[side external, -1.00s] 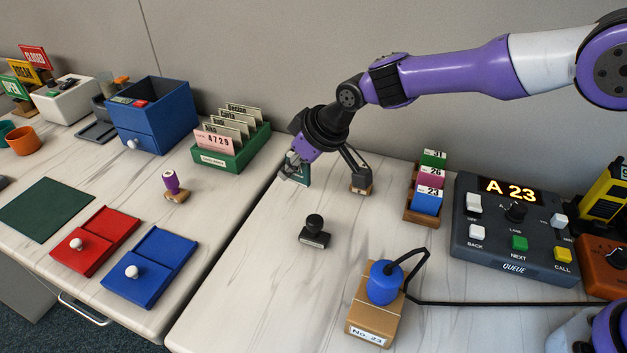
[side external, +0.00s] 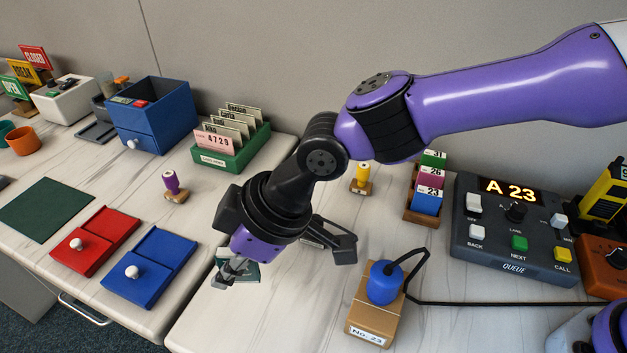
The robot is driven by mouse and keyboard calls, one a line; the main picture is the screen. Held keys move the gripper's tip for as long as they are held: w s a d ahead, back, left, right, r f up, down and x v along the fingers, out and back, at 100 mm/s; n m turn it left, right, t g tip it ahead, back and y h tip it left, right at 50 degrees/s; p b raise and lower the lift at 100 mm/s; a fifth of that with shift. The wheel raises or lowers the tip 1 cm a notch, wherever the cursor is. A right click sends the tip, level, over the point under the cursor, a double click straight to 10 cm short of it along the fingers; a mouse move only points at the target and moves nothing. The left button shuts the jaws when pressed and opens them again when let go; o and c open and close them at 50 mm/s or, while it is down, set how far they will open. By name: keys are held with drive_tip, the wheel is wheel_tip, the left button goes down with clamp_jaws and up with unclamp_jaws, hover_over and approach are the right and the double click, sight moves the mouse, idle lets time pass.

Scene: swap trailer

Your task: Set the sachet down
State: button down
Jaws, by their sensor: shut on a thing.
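The sachet (side external: 251,273), small and dark green with a pale part, shows at the front left of the right-hand table. My gripper (side external: 232,273) is shut on it, with grey fingertips at its left side. My gripper and wrist cover part of the sachet. It is low over the pale marbled tabletop (side external: 290,315); I cannot tell whether it touches the surface.
A cardboard box (side external: 376,318) with a blue corded object (side external: 384,284) stands to the right. A gap between tables lies to the left, beyond it a blue tray (side external: 150,268). A yellow-handled stamp (side external: 361,180) stands behind my wrist. The front tabletop is clear.

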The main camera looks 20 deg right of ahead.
wheel_tip(320, 180, down, 7)
drive_tip(key=shift+s+a+f, duration=0.1)
drive_tip(key=shift+s+f, duration=0.05)
drive_tip(key=shift+f, duration=0.1)
drive_tip(key=c, duration=0.9)
unclamp_jaws()
drive_tip(key=shift+o, duration=0.2)
